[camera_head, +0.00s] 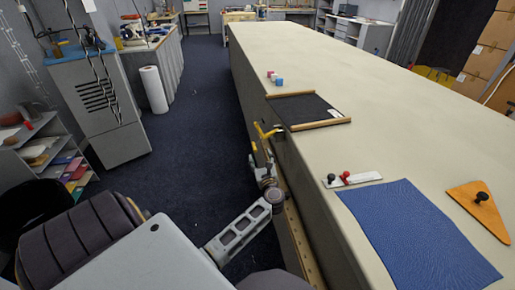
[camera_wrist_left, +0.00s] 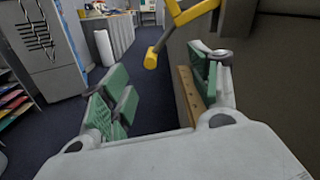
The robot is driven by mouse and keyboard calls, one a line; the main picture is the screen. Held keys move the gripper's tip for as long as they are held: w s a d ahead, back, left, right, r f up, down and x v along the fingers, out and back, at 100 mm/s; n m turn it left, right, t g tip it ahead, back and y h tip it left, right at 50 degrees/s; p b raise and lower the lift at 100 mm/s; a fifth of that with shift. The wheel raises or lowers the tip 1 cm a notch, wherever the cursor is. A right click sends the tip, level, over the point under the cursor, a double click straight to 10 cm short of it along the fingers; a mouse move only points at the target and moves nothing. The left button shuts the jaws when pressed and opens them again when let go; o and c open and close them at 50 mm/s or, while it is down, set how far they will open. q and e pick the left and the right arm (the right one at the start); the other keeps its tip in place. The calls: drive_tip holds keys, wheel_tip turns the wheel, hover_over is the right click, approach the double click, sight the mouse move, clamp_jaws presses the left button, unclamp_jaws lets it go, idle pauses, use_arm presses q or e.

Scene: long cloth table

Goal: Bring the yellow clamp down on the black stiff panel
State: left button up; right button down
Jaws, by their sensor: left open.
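The yellow clamp (camera_head: 265,131) is at the left edge of the long table, beside the near corner of the black stiff panel (camera_head: 300,108). The panel lies flat on the table between two wooden strips. In the left wrist view the clamp's yellow arm (camera_wrist_left: 190,14) comes in from the top, and its yellow-tipped handle (camera_wrist_left: 151,59) hangs ahead of my fingers. My left gripper (camera_head: 262,160) is just below the clamp, beside the table's side. Its green-padded fingers are open and empty in the wrist view (camera_wrist_left: 160,85). The panel is not visible there. My right gripper is not in view.
A pink and a blue cube (camera_head: 279,81) sit beyond the panel. Nearer are a white strip with black and red knobs (camera_head: 361,178), a blue cloth (camera_head: 415,235) and an orange triangle with a black knob (camera_head: 483,208). The table's side (camera_head: 310,205) is close to my left arm.

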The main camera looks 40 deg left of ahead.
use_arm(q)
drive_tip(key=x, duration=0.8)
drive_tip(key=shift+a, duration=0.2)
drive_tip(key=shift+w, duration=0.1)
clamp_jaws()
idle(0.3)
